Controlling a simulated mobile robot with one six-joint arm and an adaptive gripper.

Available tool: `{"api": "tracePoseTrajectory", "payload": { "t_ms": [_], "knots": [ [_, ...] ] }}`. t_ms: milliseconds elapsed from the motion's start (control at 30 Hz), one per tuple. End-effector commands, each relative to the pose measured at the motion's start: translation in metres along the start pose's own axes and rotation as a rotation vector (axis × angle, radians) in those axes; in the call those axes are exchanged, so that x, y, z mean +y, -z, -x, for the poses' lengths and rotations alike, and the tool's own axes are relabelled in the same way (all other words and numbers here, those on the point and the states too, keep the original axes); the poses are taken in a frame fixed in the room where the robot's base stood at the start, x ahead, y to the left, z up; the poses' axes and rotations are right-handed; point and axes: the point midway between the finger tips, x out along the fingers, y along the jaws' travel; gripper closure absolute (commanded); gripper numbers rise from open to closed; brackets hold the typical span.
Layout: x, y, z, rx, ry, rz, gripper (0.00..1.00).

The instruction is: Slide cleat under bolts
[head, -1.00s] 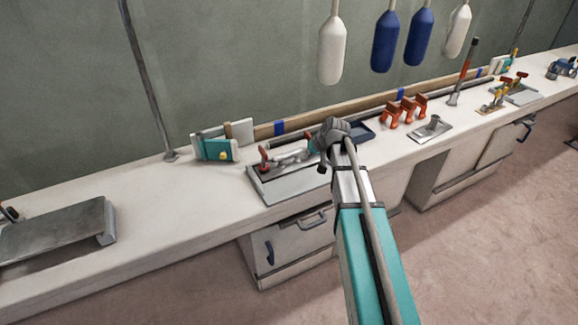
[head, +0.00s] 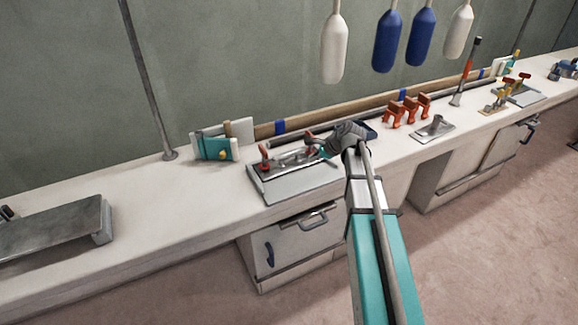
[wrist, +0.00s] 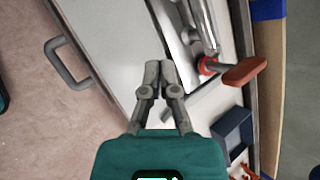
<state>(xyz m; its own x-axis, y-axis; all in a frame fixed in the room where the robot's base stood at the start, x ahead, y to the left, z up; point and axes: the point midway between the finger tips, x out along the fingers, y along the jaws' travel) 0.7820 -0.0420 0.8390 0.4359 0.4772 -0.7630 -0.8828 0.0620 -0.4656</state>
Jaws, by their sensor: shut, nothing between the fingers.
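A metal cleat (head: 292,160) lies on a dark-edged plate (head: 300,184) on the bench. A red-handled bolt (head: 264,158) stands at its left end, and a second one (head: 309,139) is at its right end, partly hidden by my gripper. In the wrist view the cleat (wrist: 203,26) is at the top, close to a bolt's red-orange handle (wrist: 243,73). Whether the cleat's ends sit under the bolts is not clear. My gripper (wrist: 158,70) is shut and empty, over the plate's right end, apart from the cleat; it also shows in the head view (head: 326,146).
A dark blue tray (wrist: 232,135) is right of the plate, partly behind my arm. Orange clamps (head: 406,109) and a metal post on a base (head: 435,128) stand farther right.

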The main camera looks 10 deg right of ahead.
Motion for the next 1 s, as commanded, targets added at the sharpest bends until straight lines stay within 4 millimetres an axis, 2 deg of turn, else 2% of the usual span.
{"api": "tracePoseTrajectory", "payload": {
  "t_ms": [300,500,700,1000],
  "knots": [
    [0.0025,0.0079,-0.0011,-0.059,0.002,-0.475,1.00],
    [0.0030,0.0101,-0.0003,-0.086,-0.006,-0.681,1.00],
    [0.0028,0.0102,0.0003,-0.097,-0.010,-0.756,1.00],
    [0.0027,0.0102,0.0003,-0.096,-0.009,-0.757,1.00]
  ]
}}
